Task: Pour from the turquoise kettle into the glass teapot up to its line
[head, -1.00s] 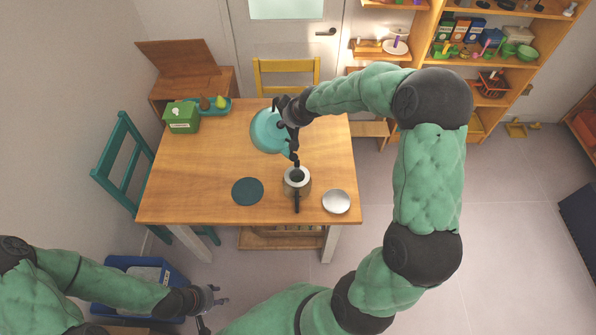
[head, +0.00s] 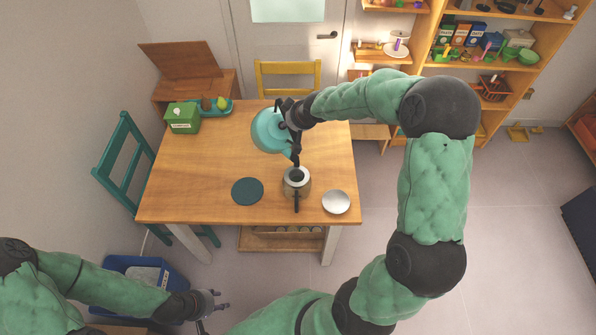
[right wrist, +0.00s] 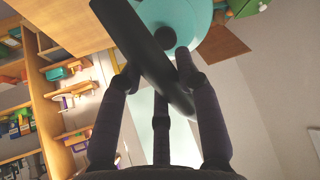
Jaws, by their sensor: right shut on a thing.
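The turquoise kettle (head: 268,132) is held above the table by my right gripper (head: 291,112), which is shut on its dark handle (right wrist: 150,55). The kettle body also shows in the right wrist view (right wrist: 180,18). The teapot stands upright, without a lid, its dark handle toward the front. Its line and liquid level are too small to tell. My left gripper (head: 222,299) is open and empty at the lower left, in front of the table.
A dark round mat (head: 247,191) lies left of the teapot and a silvery round lid (head: 336,202) lies right of it. The table's (head: 190,180) left front is clear.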

